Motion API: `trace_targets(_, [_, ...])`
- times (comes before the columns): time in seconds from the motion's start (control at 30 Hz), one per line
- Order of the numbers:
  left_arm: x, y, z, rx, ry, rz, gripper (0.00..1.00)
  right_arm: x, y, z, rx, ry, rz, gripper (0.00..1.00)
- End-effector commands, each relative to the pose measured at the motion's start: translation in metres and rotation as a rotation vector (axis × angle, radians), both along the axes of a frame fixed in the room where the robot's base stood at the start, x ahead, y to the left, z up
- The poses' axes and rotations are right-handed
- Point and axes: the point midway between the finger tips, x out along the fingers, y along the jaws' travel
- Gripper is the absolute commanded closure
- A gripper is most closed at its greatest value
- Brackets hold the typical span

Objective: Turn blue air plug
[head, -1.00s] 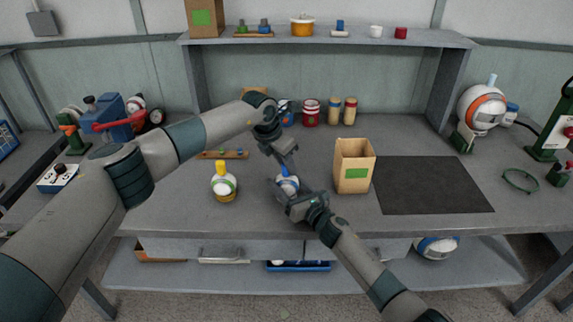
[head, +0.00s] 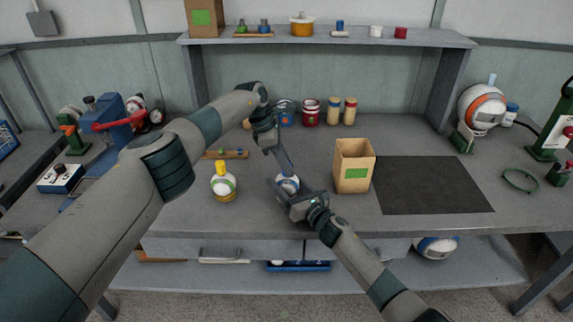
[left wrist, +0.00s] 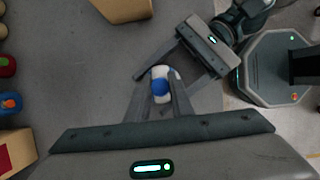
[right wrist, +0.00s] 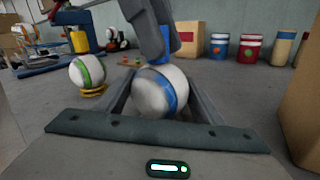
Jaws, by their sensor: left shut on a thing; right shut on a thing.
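A white ball with a blue band (head: 287,186) is near the table's front edge; it also shows in the right wrist view (right wrist: 152,92). My right gripper (head: 286,192) is shut on the ball, one finger on each side. The blue air plug (left wrist: 160,86) stands up from the top of the ball; in the right wrist view its blue side (right wrist: 181,40) shows beside my left finger. My left gripper (left wrist: 160,80) reaches down from above and is shut on the plug. In the head view the left fingers mostly hide the plug.
A ball with a yellow plug (head: 223,184) sits on a yellow ring to the left. An open cardboard box (head: 353,170) stands close on the right, beside a dark mat (head: 430,185). A wooden strip (head: 226,154) and several cans lie farther back.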

Motion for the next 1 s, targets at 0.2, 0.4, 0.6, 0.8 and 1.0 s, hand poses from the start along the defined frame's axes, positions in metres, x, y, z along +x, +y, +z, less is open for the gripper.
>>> trace_targets(0.2, [0.0028,-0.0012,0.0069,-0.006,-0.009,-0.062,1.0,-0.0028,-0.0026,-0.0112,-0.01,0.014,-0.005,0.61])
trace_targets(0.4, [0.0019,-0.0008,0.0066,-0.007,-0.009,-0.09,1.0,-0.0027,-0.0025,-0.0112,-0.009,0.015,-0.004,0.61])
trace_targets(0.6, [0.0013,-0.0011,0.0069,-0.008,-0.01,-0.099,1.0,-0.0027,-0.0025,-0.0112,-0.009,0.015,-0.005,0.61])
trace_targets(0.8, [0.0012,-0.0013,0.0069,-0.008,-0.009,-0.098,1.0,-0.0027,-0.0026,-0.0112,-0.009,0.015,-0.005,0.61])
trace_targets(1.0, [0.0007,-0.0007,0.0053,-0.006,-0.007,-0.098,0.6,-0.0023,-0.0022,-0.0097,-0.007,0.013,-0.003,0.61])
